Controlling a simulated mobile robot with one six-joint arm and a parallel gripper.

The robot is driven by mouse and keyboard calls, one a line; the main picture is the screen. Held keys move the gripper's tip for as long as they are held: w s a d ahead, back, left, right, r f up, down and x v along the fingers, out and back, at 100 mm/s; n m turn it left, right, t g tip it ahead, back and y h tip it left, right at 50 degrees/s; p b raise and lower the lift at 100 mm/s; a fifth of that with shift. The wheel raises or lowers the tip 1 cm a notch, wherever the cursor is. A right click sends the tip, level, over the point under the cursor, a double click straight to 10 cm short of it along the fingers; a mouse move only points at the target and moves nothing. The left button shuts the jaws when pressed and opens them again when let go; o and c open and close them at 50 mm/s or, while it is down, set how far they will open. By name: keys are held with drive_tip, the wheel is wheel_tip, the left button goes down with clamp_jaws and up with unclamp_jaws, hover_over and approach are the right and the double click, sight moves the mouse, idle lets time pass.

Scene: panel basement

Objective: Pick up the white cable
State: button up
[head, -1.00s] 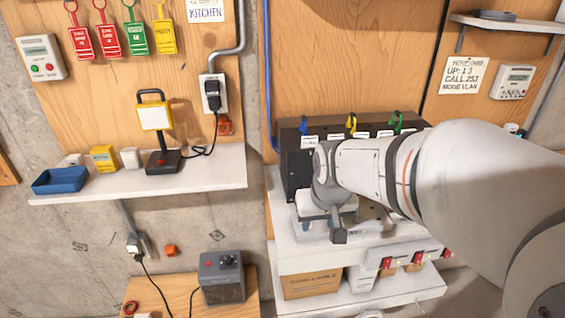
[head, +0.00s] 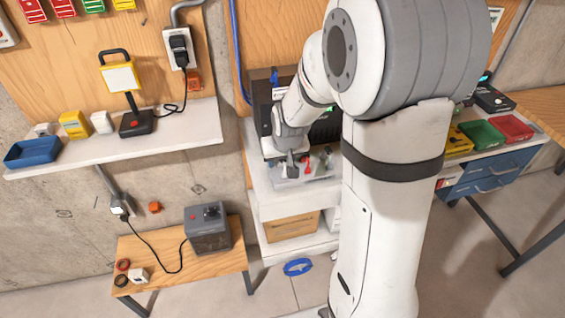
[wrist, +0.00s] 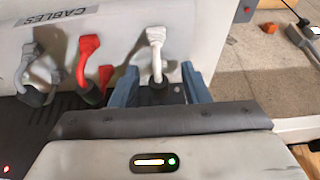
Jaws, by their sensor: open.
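The white cable (wrist: 156,52) stands upright in the wrist view, with a wide pale head and a thin stem going down into a dark base. My gripper (wrist: 161,86) is open, with one blue-grey finger on each side of the stem. I cannot tell whether either finger touches it. The lower end of the cable is partly hidden by my gripper's body. In the head view my gripper (head: 291,170) is low at the cable holder on the white shelf unit, and I cannot make out the white cable there.
A red cable (wrist: 88,62) and a grey cable (wrist: 31,66) stand left of the white one, before a pale panel (wrist: 110,18) labelled CABLES. A grey box (head: 207,229) sits on a low wooden table. A blue ring (head: 298,267) lies near the floor.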

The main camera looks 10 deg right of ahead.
drive_tip(key=shift+f, duration=0.1)
drive_tip(key=shift+c, duration=0.5)
clamp_jaws()
wheel_tip(320, 180, up, 10)
drive_tip(key=shift+r+b, duration=0.1)
drive_tip(key=shift+b, duration=0.5)
